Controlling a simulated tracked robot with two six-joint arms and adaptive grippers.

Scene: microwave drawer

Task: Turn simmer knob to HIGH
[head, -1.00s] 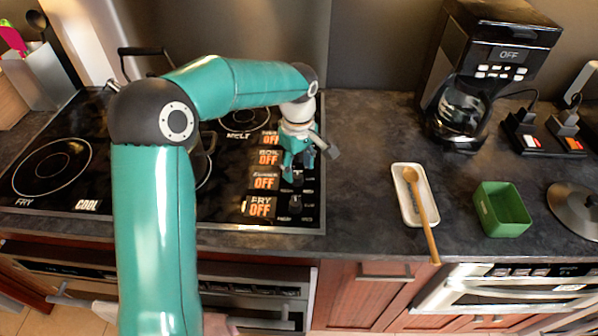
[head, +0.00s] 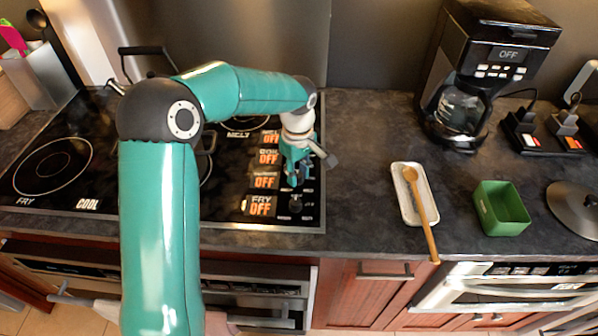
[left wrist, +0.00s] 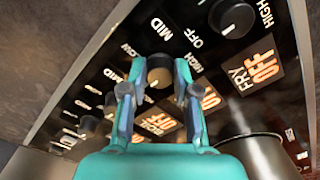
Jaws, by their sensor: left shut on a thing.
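My left gripper (head: 293,180) is over the knob column at the right side of the black cooktop (head: 100,120). In the left wrist view my left gripper (left wrist: 158,95) has its two fingers on either side of a round knob (left wrist: 160,74), shut on it. This knob lines up with the simmer display (head: 265,180), which reads OFF. My right gripper is not in view.
A black pot handle (head: 140,50) rises at the back of the cooktop. To the right are a coffee maker (head: 500,50), a spoon rest (head: 405,211) with a wooden spoon (head: 425,215), and a green box (head: 483,208). The counter between the cooktop and spoon rest is clear.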

